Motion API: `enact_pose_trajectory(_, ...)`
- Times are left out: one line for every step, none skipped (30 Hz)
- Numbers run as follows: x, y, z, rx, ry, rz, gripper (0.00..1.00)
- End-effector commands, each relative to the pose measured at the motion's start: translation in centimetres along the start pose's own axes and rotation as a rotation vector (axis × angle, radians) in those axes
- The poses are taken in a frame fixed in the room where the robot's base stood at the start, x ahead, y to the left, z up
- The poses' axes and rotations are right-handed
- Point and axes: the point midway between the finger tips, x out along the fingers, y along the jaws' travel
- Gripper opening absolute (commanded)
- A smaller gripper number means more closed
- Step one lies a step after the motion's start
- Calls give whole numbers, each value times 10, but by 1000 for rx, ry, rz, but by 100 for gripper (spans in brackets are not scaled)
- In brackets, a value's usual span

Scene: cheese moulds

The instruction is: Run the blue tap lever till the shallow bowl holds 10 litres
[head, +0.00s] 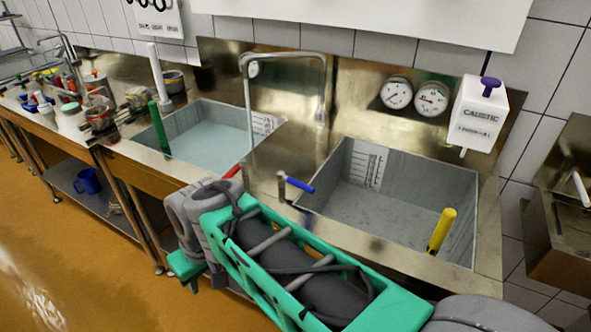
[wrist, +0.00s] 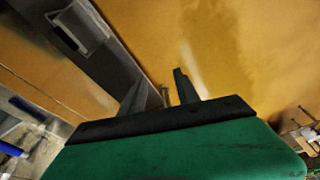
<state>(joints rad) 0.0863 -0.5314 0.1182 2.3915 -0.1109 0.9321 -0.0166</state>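The blue tap lever (head: 300,185) stands at the front rim between two sunken steel basins. The right basin (head: 400,215) has a marked scale on its back wall and a grey floor; I cannot tell whether it holds water. The left basin (head: 205,135) shows a pale bluish, water-like surface and a scale. I cannot tell which is the shallow bowl. A curved spout (head: 322,85) rises between them. My gripper (wrist: 158,84) has two dark fingers standing apart with nothing visible between them, over the orange floor. In the head view my arm crosses just in front of the lever.
A red lever (head: 234,170), a green handle (head: 159,128) and a yellow handle (head: 440,230) stick up around the basins. A white caustic dispenser (head: 478,115) and two gauges (head: 414,95) are on the back wall. A blue mug (head: 87,181) stands on the lower shelf.

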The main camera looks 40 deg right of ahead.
Motion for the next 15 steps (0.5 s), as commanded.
enact_pose_trajectory(-15, 14, -23, 18, 0, -22, 38)
enact_pose_trajectory(-23, 26, -38, 25, 2, -39, 38)
enact_pose_trajectory(-34, 48, -57, 32, 7, -64, 38)
enact_pose_trajectory(-43, 68, -70, 39, 14, -83, 38)
enact_pose_trajectory(-50, 91, -82, 41, 20, -102, 38)
enact_pose_trajectory(-61, 125, -93, 43, 35, -124, 38)
enact_pose_trajectory(-70, 152, -98, 42, 46, -137, 38)
enact_pose_trajectory(-77, 180, -99, 39, 58, -149, 38)
enact_pose_trajectory(-86, 216, -95, 34, 75, -161, 38)
enact_pose_trajectory(-92, 241, -90, 28, 86, -168, 38)
enact_pose_trajectory(-98, 265, -82, 20, 99, -172, 38)
enact_pose_trajectory(-105, 292, -70, 11, 111, -177, 38)
enact_pose_trajectory(-109, 309, -60, 4, 120, -178, 38)
enact_pose_trajectory(-112, 324, -50, -4, 128, -179, 38)
enact_pose_trajectory(-116, 339, -39, -13, 135, -179, 38)
